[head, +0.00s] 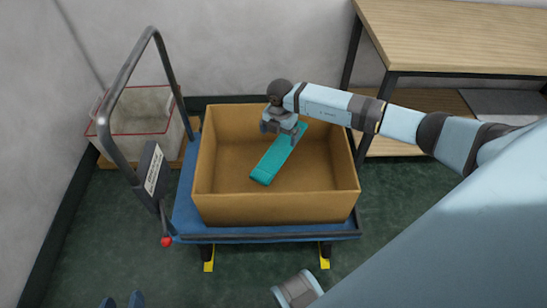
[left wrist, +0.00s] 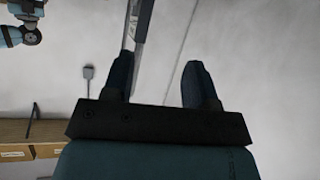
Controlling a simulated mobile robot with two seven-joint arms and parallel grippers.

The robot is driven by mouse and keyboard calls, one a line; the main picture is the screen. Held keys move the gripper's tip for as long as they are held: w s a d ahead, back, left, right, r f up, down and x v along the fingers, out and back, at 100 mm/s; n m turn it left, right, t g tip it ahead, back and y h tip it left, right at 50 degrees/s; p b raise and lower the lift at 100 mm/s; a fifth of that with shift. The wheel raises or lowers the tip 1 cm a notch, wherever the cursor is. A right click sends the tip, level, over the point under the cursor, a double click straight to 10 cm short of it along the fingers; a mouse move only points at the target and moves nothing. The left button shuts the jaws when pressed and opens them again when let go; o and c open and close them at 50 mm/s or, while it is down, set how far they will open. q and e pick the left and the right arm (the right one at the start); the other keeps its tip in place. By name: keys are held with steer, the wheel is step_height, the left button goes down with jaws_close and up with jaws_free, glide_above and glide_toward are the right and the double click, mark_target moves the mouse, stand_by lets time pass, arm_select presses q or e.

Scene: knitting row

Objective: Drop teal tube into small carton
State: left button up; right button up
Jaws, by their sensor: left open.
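The teal tube (head: 276,162) is a long flat-looking piece inside the brown open-topped carton (head: 275,208). It slants from lower left to upper right; whether it rests on the carton's floor cannot be told. My right gripper (head: 282,132) reaches into the carton from above, at the tube's upper end. One finger overlaps the tube; whether the jaws are closed on it is unclear. My left gripper (head: 122,301) is at the bottom left edge, away from the carton. In the left wrist view its two fingers (left wrist: 160,85) are apart with nothing between them.
The carton stands on a blue trolley (head: 185,215) with a grey push handle (head: 128,75) at its left. A clear red-rimmed bin (head: 140,125) stands behind the handle. A wooden table (head: 460,40) stands at the back right. Green floor at the lower left is open.

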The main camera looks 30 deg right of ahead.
arm_select(q)
steer(key=p, duration=0.2)
steer(key=shift+s+a+f+p, duration=0.1)
steer(key=shift+a+p, duration=0.2)
steer(key=shift+p, duration=0.1)
arm_select(e)
step_height(320, 180, up, 14)
steer(key=shift+a+f, duration=0.1)
steer(key=shift+f, duration=0.05)
